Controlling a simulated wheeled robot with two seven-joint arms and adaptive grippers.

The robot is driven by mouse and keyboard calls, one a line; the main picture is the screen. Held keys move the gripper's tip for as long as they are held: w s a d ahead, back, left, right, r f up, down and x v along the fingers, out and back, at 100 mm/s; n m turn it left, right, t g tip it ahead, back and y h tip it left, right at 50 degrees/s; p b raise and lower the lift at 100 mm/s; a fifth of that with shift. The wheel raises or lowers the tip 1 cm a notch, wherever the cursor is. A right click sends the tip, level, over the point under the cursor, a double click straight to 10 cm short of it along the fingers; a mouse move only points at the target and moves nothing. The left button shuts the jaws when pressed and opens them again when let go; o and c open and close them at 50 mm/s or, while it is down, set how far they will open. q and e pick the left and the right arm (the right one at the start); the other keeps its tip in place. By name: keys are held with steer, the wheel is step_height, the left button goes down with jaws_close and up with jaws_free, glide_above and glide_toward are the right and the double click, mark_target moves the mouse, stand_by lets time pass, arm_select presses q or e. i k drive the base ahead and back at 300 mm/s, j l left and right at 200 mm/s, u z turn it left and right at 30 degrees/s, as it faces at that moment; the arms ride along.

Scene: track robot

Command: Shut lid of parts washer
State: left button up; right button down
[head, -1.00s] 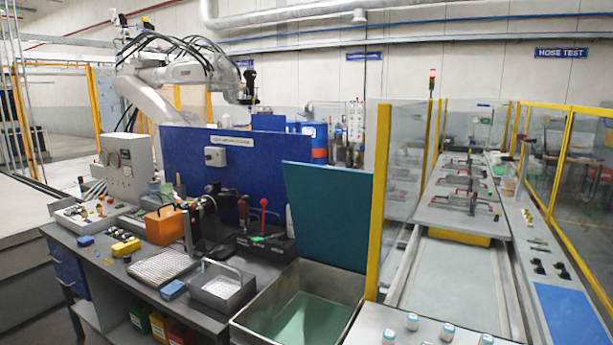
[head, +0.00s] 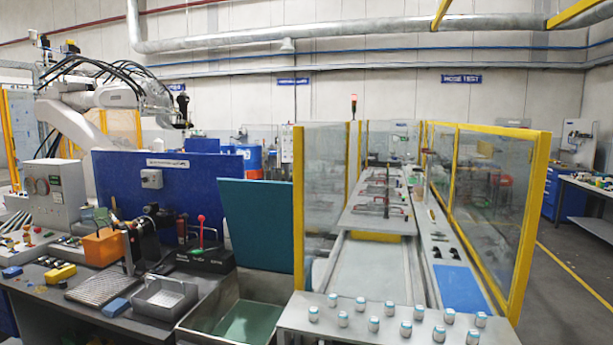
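The parts washer (head: 190,325) is a grey metal tub with green fluid or a green floor inside, at the lower middle of the head view. Its teal lid (head: 256,224) stands raised, nearly upright, at the back of the tub. The lid's right edge meets the yellow post of the guarded cell. The tub's front is cut off by the bottom of the view. Neither of my grippers shows in the head view.
A workbench on the left holds a metal tray box (head: 165,298), a ribbed tray (head: 103,284) and an orange box (head: 102,247). On the right, a grey table (head: 390,335) bears several small capped jars, before a yellow-framed glass enclosure (head: 487,210). Open floor lies at far right.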

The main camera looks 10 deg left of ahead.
mark_target(259, 213)
steer(key=j+z, duration=0.2)
steer(key=z, duration=0.25)
steer(key=j+z, duration=0.15)
steer(key=z, duration=0.3)
steer(key=j+z, duration=0.2)
steer(key=z, duration=0.2)
steer(key=j+z, duration=0.2)
steer(key=z, duration=0.25)
steer(key=k+j, duration=0.2)
steer(key=j, duration=0.2)
steer(key=k+j, duration=0.2)
steer(key=j, duration=0.2)
steer(key=k+j, duration=0.2)
steer(key=j, duration=0.15)
steer(key=k+j, duration=0.2)
steer(key=j, duration=0.2)
steer(key=k+j, duration=0.15)
steer(key=j, duration=0.25)
steer(key=k+j, duration=0.2)
steer(key=j, duration=0.2)
